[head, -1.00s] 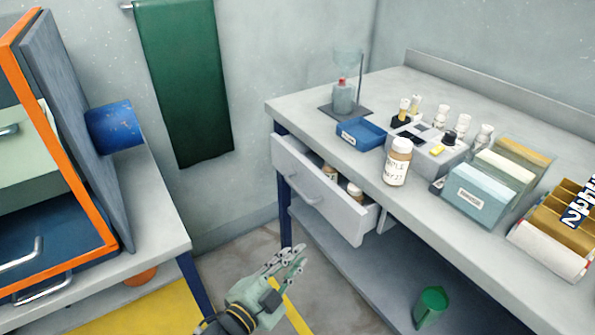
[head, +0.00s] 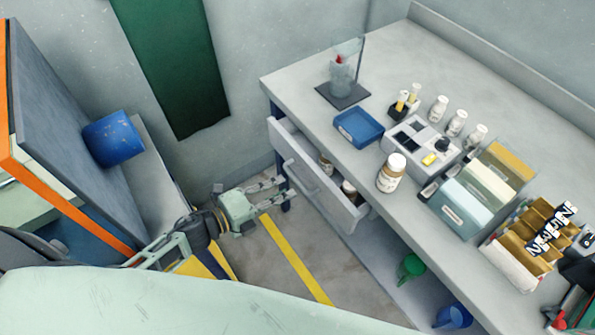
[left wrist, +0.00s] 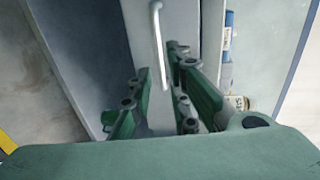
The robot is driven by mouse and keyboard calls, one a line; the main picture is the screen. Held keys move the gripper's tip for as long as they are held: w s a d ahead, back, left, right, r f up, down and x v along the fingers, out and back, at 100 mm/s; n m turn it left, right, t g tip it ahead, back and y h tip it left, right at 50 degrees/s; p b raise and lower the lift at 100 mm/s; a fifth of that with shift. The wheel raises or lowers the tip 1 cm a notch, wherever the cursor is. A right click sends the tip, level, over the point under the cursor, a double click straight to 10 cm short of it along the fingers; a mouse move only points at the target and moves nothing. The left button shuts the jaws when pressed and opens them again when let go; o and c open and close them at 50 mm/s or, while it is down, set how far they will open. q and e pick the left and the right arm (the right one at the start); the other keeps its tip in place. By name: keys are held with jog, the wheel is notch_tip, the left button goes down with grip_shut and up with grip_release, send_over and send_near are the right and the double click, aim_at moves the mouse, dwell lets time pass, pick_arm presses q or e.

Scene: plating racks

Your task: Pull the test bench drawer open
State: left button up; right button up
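The test bench drawer (head: 312,178) is a light grey box under the left end of the bench top. It stands partly open, with bottles inside. Its bar handle (head: 291,172) is on the front face; in the left wrist view the handle (left wrist: 158,45) runs upright ahead of the fingers. My left gripper (head: 275,189) is just in front of the drawer face, close to the handle. In the left wrist view its green fingers (left wrist: 158,95) are spread, with the lower end of the handle between them. Contact with the handle cannot be told. My right gripper is not identifiable.
The bench top (head: 300,85) holds a blue tray (head: 359,127), a labelled bottle (head: 391,174) and several boxes. A green funnel (head: 411,266) is on the lower shelf. A cabinet with a blue cylinder (head: 112,138) stands at left. Floor between is clear.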

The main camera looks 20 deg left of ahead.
aim_at(298, 183)
pick_arm(q)
jog(key=b+x, duration=0.1)
jog(key=x, duration=0.5)
jog(key=shift+w+f, duration=0.1)
jog(key=shift+d, duration=0.15)
jog(key=shift+c, duration=0.2)
grip_shut()
